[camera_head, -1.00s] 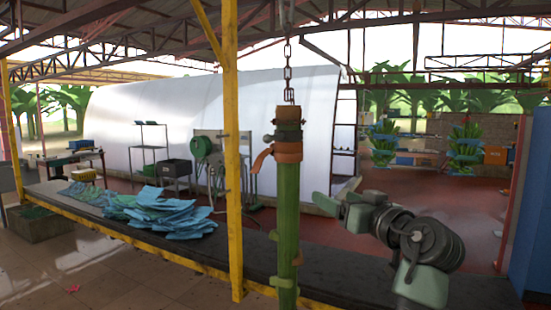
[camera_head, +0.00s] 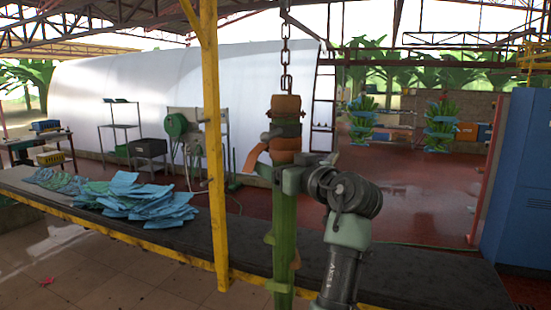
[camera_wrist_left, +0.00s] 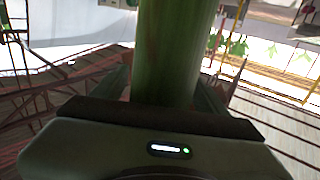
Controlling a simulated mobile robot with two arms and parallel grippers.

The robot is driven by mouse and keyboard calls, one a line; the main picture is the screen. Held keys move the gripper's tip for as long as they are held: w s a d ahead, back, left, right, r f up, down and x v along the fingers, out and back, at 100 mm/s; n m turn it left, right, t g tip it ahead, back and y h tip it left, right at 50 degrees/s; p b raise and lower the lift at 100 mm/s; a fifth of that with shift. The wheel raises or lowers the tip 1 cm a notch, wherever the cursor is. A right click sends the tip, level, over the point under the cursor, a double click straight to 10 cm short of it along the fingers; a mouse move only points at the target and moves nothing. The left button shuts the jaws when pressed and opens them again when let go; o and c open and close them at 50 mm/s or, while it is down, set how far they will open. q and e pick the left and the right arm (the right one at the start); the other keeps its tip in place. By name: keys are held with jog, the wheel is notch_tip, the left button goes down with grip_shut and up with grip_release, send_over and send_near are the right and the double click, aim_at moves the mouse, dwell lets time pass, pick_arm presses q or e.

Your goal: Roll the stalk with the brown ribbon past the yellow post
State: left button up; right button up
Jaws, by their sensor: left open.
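The thick green stalk (camera_head: 284,225) hangs upright from a chain (camera_head: 286,65), with a brown ribbon (camera_head: 255,155) tied near its top. It hangs to the right of the yellow post (camera_head: 212,150), with a gap between them. My left gripper (camera_head: 289,180) is at the stalk just below the ribbon, with its arm to the right of the stalk. In the left wrist view the stalk (camera_wrist_left: 172,50) stands close in front of the palm, between the open fingers. Whether the fingers touch it cannot be told. My right gripper is not in view.
A long dark bench (camera_head: 400,275) with a yellow edge runs behind the stalk and post. Blue-green sheets (camera_head: 145,200) lie on its left part. Green banana bunches (camera_head: 440,125) hang at the back right, near a blue cabinet (camera_head: 520,190).

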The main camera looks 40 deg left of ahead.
pick_arm(q)
jog(key=shift+d+r, duration=0.15)
jog(key=shift+d, duration=0.05)
jog(key=shift+a, duration=0.15)
grip_shut()
